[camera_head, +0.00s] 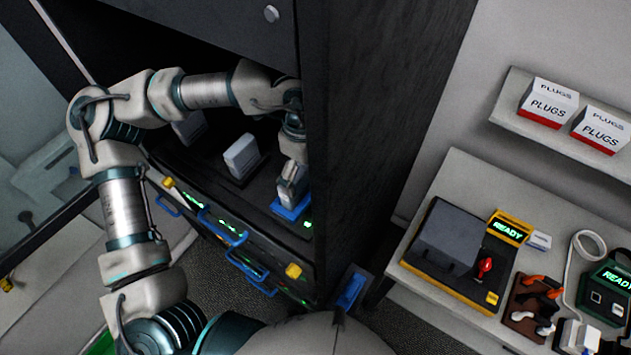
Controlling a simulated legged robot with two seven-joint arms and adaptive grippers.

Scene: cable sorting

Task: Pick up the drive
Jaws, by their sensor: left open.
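My left arm reaches into a dark open cabinet. My left gripper (291,187) points down at the right end of the shelf inside, close to the cabinet's side wall. It is open, but its fingers are small and dark here. Right below it is a blue piece (290,209), perhaps a drive or its handle; I cannot tell if the fingers touch it. A light grey box-shaped unit (241,155), possibly a drive, stands upright on the shelf left of the gripper. Another grey unit (189,127) is further left, partly behind my arm. My right gripper is not in view.
The cabinet's dark side wall (375,110) stands close right of my gripper. Blue handles (222,226) and green lights line the rack front. A bench at right holds a yellow-and-black READY device (447,245), a red-handled tool and plugs. PLUGS boxes (547,103) sit on a shelf.

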